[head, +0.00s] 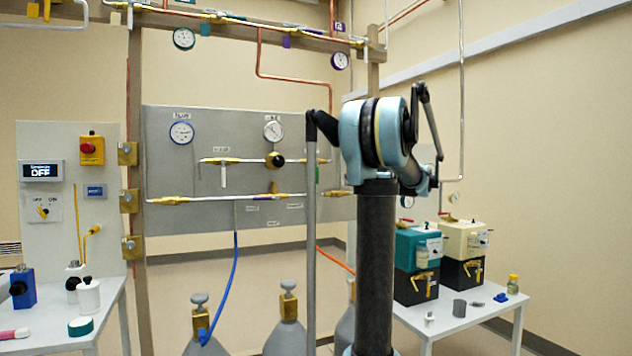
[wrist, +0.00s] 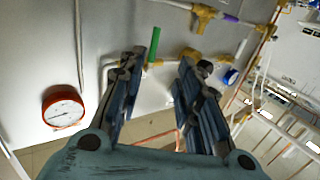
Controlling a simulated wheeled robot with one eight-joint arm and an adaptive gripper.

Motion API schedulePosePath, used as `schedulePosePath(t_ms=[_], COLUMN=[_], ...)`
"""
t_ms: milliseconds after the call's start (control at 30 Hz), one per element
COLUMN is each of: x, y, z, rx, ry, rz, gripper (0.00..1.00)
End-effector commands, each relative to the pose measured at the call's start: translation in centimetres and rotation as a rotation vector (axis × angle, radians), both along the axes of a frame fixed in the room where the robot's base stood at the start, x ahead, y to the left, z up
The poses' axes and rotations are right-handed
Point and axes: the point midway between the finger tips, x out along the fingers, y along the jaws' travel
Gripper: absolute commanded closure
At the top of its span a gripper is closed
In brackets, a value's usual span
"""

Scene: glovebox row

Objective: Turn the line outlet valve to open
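A grey panel (head: 180,215) carries pipes, gauges and valves in the head view. I cannot read its small labels, so I cannot tell which valve is the line outlet valve. A white lever (head: 223,177) hangs down from the upper pipe, and a black knob (head: 275,160) sits to its right. A green lever (head: 317,173) shows at the panel's right side, partly hidden. In the wrist view, my gripper (wrist: 158,60) is open and empty, its fingers apart. A green lever (wrist: 153,46) shows between and beyond the fingertips; contact is not clear. My arm hides the gripper in the head view.
Gas cylinders (head: 287,335) stand below the panel. A right table (head: 440,322) holds two pumps, teal (head: 416,250) and cream (head: 465,240). A left table (head: 45,335) holds small bottles. A red-rimmed gauge (wrist: 62,107) is left of my fingers.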

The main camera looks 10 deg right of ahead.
Motion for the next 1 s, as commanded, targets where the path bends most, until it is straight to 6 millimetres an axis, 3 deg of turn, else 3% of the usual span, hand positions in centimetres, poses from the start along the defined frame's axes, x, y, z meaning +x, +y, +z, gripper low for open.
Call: schedulePosePath(t_ms=[100,267,1000], x=[0.5,1.3,9.5], y=[-0.8,0.1,9.6], z=[0.6,0.6,0.6], rx=[0.003,0.004,0.004], ry=[-0.031,-0.034,-0.031], rz=[-0.007,-0.005,-0.004], gripper=[0.68,0.68,0.68])
